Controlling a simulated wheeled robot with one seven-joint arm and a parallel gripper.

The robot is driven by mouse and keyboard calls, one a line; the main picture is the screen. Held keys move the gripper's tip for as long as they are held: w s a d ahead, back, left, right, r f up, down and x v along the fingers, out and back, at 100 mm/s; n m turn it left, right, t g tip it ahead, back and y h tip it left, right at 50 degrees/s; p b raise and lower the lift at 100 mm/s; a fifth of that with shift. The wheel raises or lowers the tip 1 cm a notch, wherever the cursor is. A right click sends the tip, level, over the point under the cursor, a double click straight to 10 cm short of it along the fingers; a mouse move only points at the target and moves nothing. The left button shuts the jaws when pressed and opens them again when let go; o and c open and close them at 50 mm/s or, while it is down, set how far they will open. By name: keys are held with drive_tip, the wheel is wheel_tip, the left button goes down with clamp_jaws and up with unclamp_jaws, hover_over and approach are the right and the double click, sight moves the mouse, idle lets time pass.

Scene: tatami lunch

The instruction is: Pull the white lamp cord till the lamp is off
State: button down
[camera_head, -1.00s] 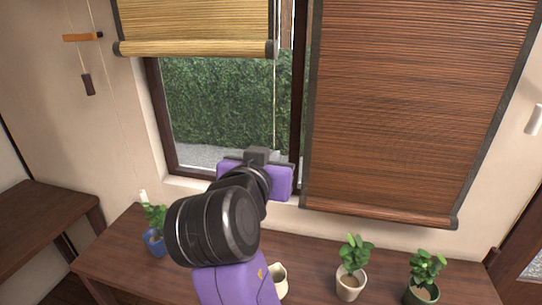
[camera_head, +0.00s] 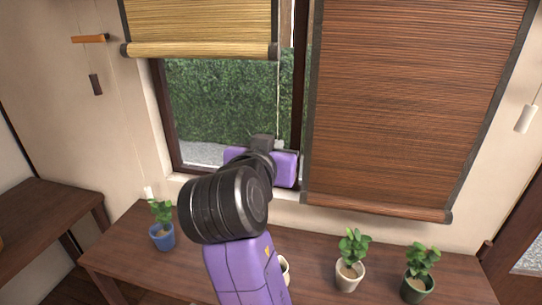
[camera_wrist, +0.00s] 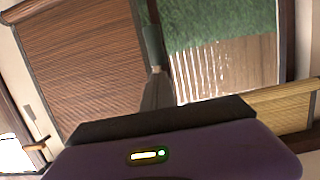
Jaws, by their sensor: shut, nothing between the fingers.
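A thin pale cord (camera_head: 278,95) hangs in front of the window beside the yellow blind; its lower end meets a small pale piece (camera_head: 280,144) by my gripper. My gripper (camera_head: 262,142) is shut and empty, pointing toward the window, largely hidden by my wrist. In the wrist view its dark fingers (camera_wrist: 155,88) are together, with a grey-green cylinder (camera_wrist: 152,45) just past their tips; I cannot tell if they touch. Another cord at the right wall ends in a white pull (camera_head: 525,118). A white piece (camera_head: 148,193) is at the left wall. No lamp shows, so which cord is the lamp's is unclear.
A yellow blind (camera_head: 200,28) is partly raised and a brown blind (camera_head: 410,110) hangs low. A dark pull (camera_head: 96,85) hangs at left. Below is a wooden table (camera_head: 120,250) with a blue pot (camera_head: 162,236), a pale pot (camera_head: 349,275) and a dark pot (camera_head: 416,288).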

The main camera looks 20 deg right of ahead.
drive_tip(key=b+v, duration=0.2)
drive_tip(key=v, duration=0.7)
drive_tip(key=shift+a, duration=0.2)
drive_tip(key=shift+s, duration=0.15)
idle(1.2)
